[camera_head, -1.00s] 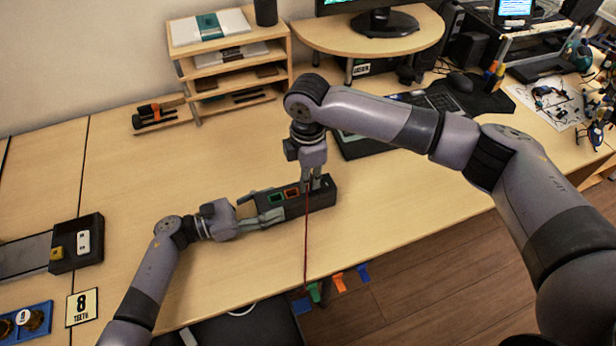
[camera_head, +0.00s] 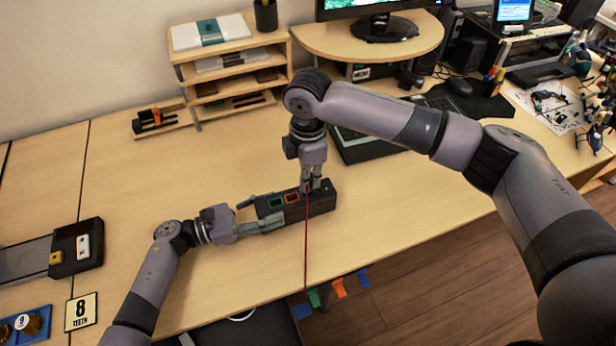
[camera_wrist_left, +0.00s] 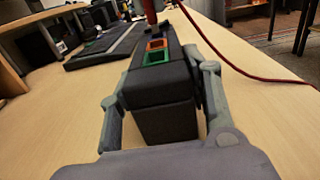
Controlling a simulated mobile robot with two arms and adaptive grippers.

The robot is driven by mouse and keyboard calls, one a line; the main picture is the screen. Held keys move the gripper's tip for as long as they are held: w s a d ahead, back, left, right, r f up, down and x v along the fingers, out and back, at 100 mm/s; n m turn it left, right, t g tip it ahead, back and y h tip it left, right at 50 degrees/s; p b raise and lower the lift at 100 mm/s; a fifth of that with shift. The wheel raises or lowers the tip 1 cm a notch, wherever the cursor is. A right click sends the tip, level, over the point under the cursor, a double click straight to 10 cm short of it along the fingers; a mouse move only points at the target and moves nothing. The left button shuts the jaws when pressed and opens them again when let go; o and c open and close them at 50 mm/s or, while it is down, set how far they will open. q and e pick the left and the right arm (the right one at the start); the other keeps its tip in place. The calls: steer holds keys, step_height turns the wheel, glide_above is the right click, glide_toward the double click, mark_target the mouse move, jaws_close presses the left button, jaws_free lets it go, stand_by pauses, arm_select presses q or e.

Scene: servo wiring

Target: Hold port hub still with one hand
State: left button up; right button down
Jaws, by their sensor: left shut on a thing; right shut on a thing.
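The port hub (camera_head: 322,201) is a long black box lying on the table, with green and orange-red framed ports on top. My left gripper (camera_head: 262,214) is shut on its left end. In the left wrist view the hub (camera_wrist_left: 160,88) sits between the two fingers, one along each side. My right gripper (camera_head: 311,187) points down over the hub's right part and is shut on a red plug (camera_wrist_left: 149,10). The plug is mostly hidden in the head view. A red cable (camera_head: 306,245) hangs from there over the table's front edge.
A wooden shelf (camera_head: 228,60) and a monitor stand (camera_head: 370,45) stand at the back. A keyboard (camera_head: 365,148) lies behind the hub. Colored tags (camera_head: 340,287) hang below the front edge.

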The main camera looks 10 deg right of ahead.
steer(key=shift+r, duration=0.45)
steer(key=shift+r, duration=1.95)
arm_select(q)
steer(key=o, duration=1.4)
steer(key=shift+c, duration=0.2)
steer(key=v, duration=1.2)
steer(key=shift+f, duration=0.1)
